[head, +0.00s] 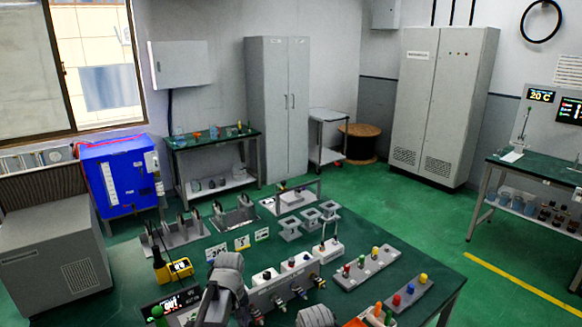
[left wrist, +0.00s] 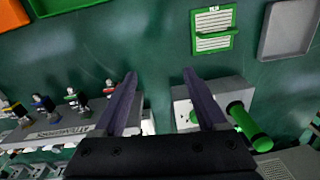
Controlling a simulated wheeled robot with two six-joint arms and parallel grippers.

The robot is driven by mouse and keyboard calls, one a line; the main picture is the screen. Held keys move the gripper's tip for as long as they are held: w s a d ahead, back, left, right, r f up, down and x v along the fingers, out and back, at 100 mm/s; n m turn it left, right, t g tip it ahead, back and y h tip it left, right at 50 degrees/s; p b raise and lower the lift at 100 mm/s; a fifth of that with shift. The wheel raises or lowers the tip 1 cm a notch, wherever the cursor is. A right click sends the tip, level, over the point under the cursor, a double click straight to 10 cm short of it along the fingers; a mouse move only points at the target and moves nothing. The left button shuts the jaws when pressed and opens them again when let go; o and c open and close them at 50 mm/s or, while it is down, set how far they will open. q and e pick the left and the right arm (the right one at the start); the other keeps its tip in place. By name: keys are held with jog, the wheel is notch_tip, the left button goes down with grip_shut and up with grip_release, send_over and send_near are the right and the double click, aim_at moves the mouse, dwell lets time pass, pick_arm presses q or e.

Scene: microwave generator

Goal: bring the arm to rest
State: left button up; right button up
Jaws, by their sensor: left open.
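My left gripper (left wrist: 158,82) is open in the left wrist view, with its two dark fingers apart and nothing between the tips. Below it are the green table and a light grey box (left wrist: 181,108) that the right finger partly covers. A green cylinder (left wrist: 248,125) lies at an angle beside that box. In the head view my left arm (head: 226,272) rises at the bottom centre over the near part of the table; its fingers cannot be made out there. A grey rounded part of mine (head: 316,316) shows at the bottom edge. My right gripper is not in view.
The green table (head: 400,262) carries a white box unit (head: 283,290), strips with coloured knobs (head: 368,266), grey stands (head: 290,228) and a yellow meter (head: 175,270). The left wrist view shows a green-framed card (left wrist: 213,28) and a grey tray (left wrist: 288,30). Green floor lies beyond.

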pick_arm(q)
jog(key=s+d+m, duration=1)
jog(key=s+d, duration=0.1)
jog(key=s, duration=0.5)
jog(key=shift+d+y, duration=0.3)
jog(key=shift+c, duration=0.2)
